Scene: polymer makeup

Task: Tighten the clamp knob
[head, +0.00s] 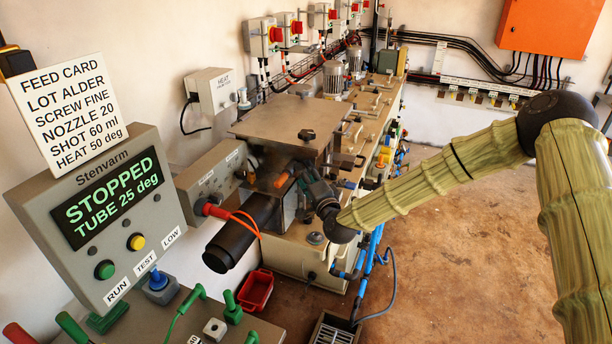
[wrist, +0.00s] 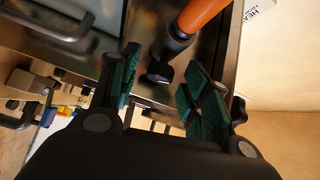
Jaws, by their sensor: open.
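My gripper (head: 307,176) is at the near end of the bench machine in the head view, beside an orange handle (head: 284,181). In the wrist view my gripper (wrist: 159,62) is open, its two green-padded fingers spread apart. A small black knob-like piece (wrist: 160,73) shows in the gap between the fingers, against the metal machine. It seems to lie beyond the pads, and I cannot tell whether they touch it. The orange handle (wrist: 203,13) with a black collar rises just above it. I cannot tell for certain that the black piece is the clamp knob. It is hidden in the head view.
The control box (head: 105,205) reads "STOPPED, TUBE 25 deg", with a feed card (head: 66,105) above. A thick black cylinder (head: 240,236) juts out by my gripper. A red bin (head: 256,290) sits below. Blue hoses (head: 371,250) hang at the right; the floor beyond is clear.

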